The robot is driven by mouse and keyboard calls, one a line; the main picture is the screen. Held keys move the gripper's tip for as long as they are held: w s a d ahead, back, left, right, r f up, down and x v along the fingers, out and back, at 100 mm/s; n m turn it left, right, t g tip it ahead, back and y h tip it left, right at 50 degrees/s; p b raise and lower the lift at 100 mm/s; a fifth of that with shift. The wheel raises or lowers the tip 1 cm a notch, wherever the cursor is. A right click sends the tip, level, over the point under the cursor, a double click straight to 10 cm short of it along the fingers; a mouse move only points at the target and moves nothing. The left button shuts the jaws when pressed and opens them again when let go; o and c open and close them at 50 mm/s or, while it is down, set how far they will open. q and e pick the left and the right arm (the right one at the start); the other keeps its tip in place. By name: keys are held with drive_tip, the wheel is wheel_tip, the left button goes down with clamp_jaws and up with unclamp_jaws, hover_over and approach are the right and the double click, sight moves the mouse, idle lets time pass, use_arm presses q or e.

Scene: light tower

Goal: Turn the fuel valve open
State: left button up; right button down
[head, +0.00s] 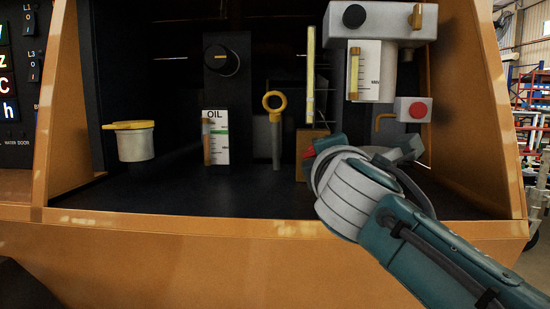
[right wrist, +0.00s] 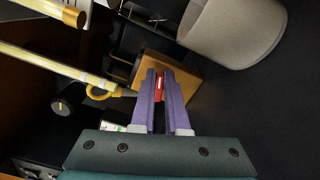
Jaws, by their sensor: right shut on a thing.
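The fuel valve appears to be the small red handle (head: 309,152) on the front of a brown block (head: 301,160) in the engine bay. In the right wrist view the red handle (right wrist: 158,84) lies between the two purple fingers of my right gripper (right wrist: 159,80), which is shut on it, in front of the tan block (right wrist: 185,75). In the head view my right wrist hides the fingers and part of the block. The handle's turn angle cannot be made out. My left gripper is not in view.
A yellow dipstick ring (head: 273,101) and an oil gauge (head: 216,137) stand left of the block. A yellow-lidded cup (head: 135,142) is further left. A grey tank (head: 378,22) and a red button (head: 417,110) are at right. The bay's front edge (head: 200,229) runs below.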

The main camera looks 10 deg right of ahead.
drive_tip(key=shift+f+m+b, duration=0.2)
drive_tip(key=shift+m+b, duration=0.2)
drive_tip(key=shift+m, duration=0.5)
drive_tip(key=shift+f+m+b, duration=0.2)
drive_tip(key=shift+m+b, duration=0.2)
drive_tip(key=shift+m, duration=0.5)
drive_tip(key=c, duration=0.9)
unclamp_jaws()
drive_tip(key=shift+r, duration=0.1)
